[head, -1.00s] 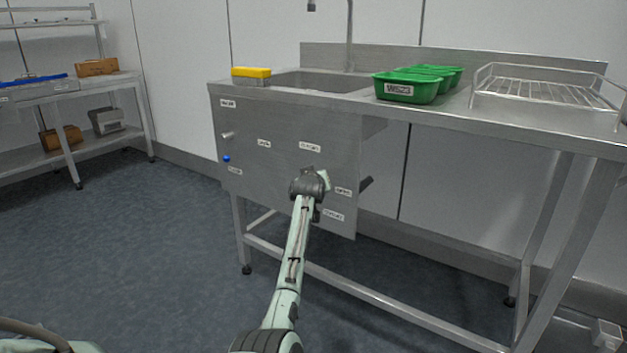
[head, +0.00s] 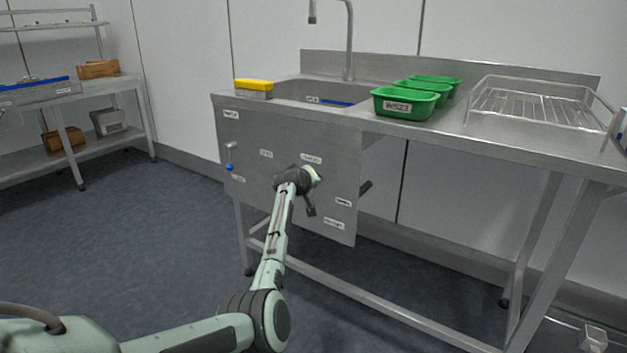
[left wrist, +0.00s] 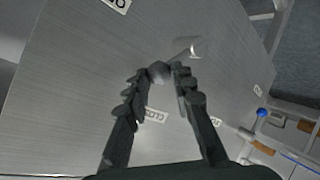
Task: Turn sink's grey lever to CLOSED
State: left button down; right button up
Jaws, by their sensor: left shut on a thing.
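The sink (head: 330,108) has a steel front panel (head: 290,215) with several small white labels. My left gripper (head: 308,180) is at this panel, just below two labels, and it hides most of the part it holds. In the left wrist view my left gripper (left wrist: 162,72) is closed around a rounded grey end, apparently the grey lever (left wrist: 159,69). A label that seems to read CLOSED (left wrist: 155,115) shows upside down between the fingers. A shiny metal piece (left wrist: 190,48) is beside the right fingertip. My right gripper is not in view.
A blue-tipped control (head: 230,167) and a silver stub (head: 230,145) are at the panel's left. A dark handle (head: 366,187) sticks out at its right edge. Green bins (head: 404,104), a wire rack (head: 540,100) and a yellow-topped block (head: 254,85) are on the counter.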

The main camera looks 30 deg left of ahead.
pick_arm(q)
jog(key=shift+w+a+r+n+g+h+p, duration=0.1)
jog(key=shift+a+r+n+h+p, duration=0.15)
jog(key=shift+a+n+h, duration=0.4)
jog(key=shift+w+a+r+n+g+h+p, duration=0.1)
jog(key=shift+a+r+n+h+p, duration=0.15)
jog(key=shift+a+n+h, duration=0.4)
jog(key=shift+w+a+r+n+g+h+p, duration=0.1)
jog(key=shift+a+r+n+h+p, duration=0.15)
jog(key=shift+a+n+h, duration=0.4)
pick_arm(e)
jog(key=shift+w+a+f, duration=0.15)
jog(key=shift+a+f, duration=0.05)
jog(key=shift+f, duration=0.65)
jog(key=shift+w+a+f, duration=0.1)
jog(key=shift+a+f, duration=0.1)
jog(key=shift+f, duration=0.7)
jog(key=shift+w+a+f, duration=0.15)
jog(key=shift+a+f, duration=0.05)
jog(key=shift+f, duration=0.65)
pick_arm(q)
jog(key=shift+a+h, duration=0.2)
jog(key=shift+h, duration=0.05)
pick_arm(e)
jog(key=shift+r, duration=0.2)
